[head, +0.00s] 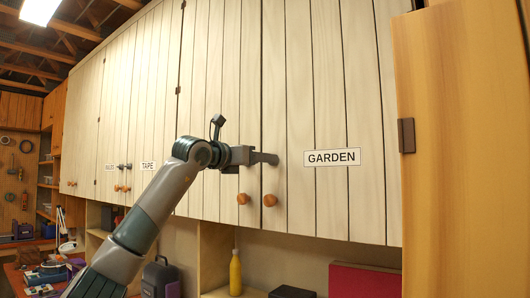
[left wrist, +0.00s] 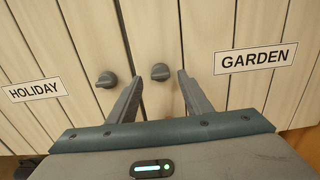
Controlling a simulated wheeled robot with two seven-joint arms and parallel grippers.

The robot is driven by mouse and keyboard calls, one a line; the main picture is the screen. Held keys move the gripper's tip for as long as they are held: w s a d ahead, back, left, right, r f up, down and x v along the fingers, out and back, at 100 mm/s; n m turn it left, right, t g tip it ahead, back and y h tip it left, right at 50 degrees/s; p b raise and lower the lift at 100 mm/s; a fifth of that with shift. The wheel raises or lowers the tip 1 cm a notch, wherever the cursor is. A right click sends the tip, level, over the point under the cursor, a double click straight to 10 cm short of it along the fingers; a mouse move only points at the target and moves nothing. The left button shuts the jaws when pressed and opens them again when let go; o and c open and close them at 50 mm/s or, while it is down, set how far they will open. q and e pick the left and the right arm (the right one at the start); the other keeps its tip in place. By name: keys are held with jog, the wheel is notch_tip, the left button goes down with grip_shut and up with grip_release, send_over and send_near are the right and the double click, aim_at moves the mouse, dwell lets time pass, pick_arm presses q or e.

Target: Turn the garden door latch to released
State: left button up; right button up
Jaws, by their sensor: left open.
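The garden door (head: 330,90) is a pale plank cupboard door with a GARDEN label (head: 331,157); the label also shows in the left wrist view (left wrist: 256,58). Its dark grey turning latch (left wrist: 160,72) sits left of that label. In the head view my gripper hides this latch. My left gripper (head: 272,158) is raised at the garden door's left edge. In the left wrist view its jaws (left wrist: 160,76) are open, one finger on each side of the garden latch; I cannot tell whether they touch it. My right gripper is in neither view.
A similar latch (left wrist: 106,79) is on the neighbouring HOLIDAY door, just left of my left finger. Orange knobs (head: 270,200) sit below my gripper. A wooden panel (head: 465,150) stands at the right. A yellow bottle (head: 235,272) and a red box (head: 364,280) are under the cupboards.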

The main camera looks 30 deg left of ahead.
pick_arm(q)
jog(key=shift+w+d+p, duration=0.1)
jog(key=shift+w+p, duration=0.3)
jog(key=shift+w, duration=0.8)
jog(key=c, duration=1.1)
jog(key=shift+o, duration=0.2)
